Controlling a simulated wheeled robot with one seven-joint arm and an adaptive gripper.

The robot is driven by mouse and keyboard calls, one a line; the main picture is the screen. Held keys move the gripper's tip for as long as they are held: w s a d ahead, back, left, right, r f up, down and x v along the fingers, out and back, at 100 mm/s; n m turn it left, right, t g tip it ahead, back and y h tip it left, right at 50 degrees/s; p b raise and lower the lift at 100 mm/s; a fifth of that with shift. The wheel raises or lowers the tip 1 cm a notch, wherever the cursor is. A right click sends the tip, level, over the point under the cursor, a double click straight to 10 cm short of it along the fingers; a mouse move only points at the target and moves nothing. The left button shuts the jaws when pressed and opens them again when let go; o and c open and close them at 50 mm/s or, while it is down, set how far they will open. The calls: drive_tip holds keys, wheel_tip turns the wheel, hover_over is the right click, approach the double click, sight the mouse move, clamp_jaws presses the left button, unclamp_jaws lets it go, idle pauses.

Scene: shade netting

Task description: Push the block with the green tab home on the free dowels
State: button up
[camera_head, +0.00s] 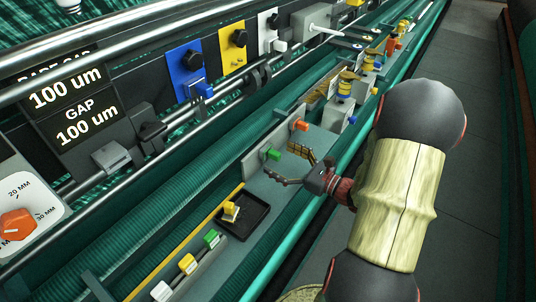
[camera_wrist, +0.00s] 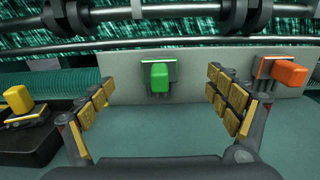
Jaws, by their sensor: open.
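A block with a green tab (camera_head: 272,154) sits against an upright grey plate (camera_head: 255,160). In the wrist view this green tab (camera_wrist: 160,77) shows ahead, between my two fingers in the picture. My gripper (camera_head: 283,163) is open and empty, with its gold-padded fingers spread toward the plate and apart from the block. A block with an orange tab (camera_wrist: 288,73) is on the same plate, to the right of my right finger. Another green-tabbed piece (camera_head: 212,238) stands in a row at the lower left.
A yellow-tabbed block (camera_head: 231,209) lies in a black tray (camera_head: 243,225), left of my gripper. Metal rails (camera_head: 150,160) run behind. A teal rail (camera_head: 285,237) borders the front. Several coloured parts stand farther back along the bench.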

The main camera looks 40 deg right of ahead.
drive_tip(key=shift+w+a, duration=0.2)
drive_tip(key=shift+w, duration=0.25)
idle(0.5)
drive_tip(key=c, duration=2.2)
clamp_jaws()
